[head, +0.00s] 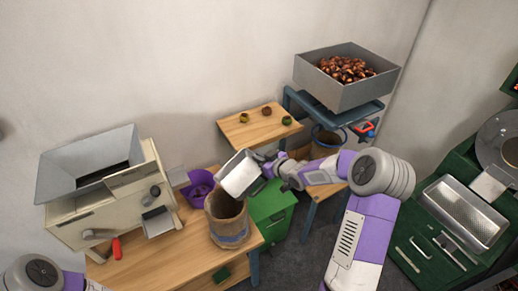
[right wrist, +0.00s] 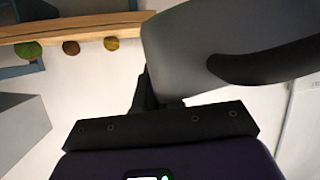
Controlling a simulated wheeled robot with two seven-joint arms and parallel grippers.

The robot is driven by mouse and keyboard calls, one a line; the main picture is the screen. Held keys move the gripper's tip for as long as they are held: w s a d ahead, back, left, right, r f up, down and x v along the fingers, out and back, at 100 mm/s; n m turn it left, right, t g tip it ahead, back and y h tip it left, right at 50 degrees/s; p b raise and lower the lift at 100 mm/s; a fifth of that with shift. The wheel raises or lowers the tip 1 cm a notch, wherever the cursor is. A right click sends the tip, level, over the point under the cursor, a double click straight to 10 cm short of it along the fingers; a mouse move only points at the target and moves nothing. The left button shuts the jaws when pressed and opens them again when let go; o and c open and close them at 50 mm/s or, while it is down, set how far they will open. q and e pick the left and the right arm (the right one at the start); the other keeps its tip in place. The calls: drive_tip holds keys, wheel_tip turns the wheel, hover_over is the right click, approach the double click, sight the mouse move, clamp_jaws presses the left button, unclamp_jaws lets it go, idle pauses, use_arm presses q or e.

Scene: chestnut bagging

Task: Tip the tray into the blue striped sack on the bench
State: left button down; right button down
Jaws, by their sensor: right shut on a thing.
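The brown sack (head: 228,228) with a blue stripe stands upright and open on the wooden bench (head: 195,262). My right gripper (head: 262,167) is shut on the metal tray (head: 240,172) at its right side. The tray is tilted, with its lower end over the sack's mouth. I cannot tell whether anything is in the tray or in the sack. In the right wrist view a grey surface, likely the tray (right wrist: 195,45), fills the upper right beside a dark finger. My left gripper is out of the head view; only part of that arm shows at lower left.
A cream machine with a grey hopper (head: 85,165) and a purple bowl (head: 198,187) stand left of the sack. A grey bin of chestnuts (head: 345,85) and another sack (head: 326,143) are at back right.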

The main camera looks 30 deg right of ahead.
drive_tip(key=shift+w+d+f+m+y+p, duration=0.1)
drive_tip(key=shift+d+f+m+y+p, duration=0.25)
drive_tip(key=shift+p, duration=0.8)
drive_tip(key=shift+f+m+y+p, duration=0.15)
drive_tip(key=shift+m+p, duration=0.3)
drive_tip(key=shift+p, duration=0.65)
drive_tip(key=shift+r, duration=0.2)
drive_tip(key=shift+s+a+r+p, duration=0.25)
drive_tip(key=shift+s+a+r, duration=0.25)
drive_tip(key=shift+s+r, duration=0.45)
drive_tip(key=shift+s+a+r+p, duration=0.3)
drive_tip(key=shift+s+a+r, duration=0.2)
drive_tip(key=shift+s+r, duration=0.5)
drive_tip(key=shift+s+a+r+p, duration=0.25)
drive_tip(key=shift+s+a+r, duration=0.35)
drive_tip(key=shift+r, duration=0.65)
drive_tip(key=shift+d, duration=0.1)
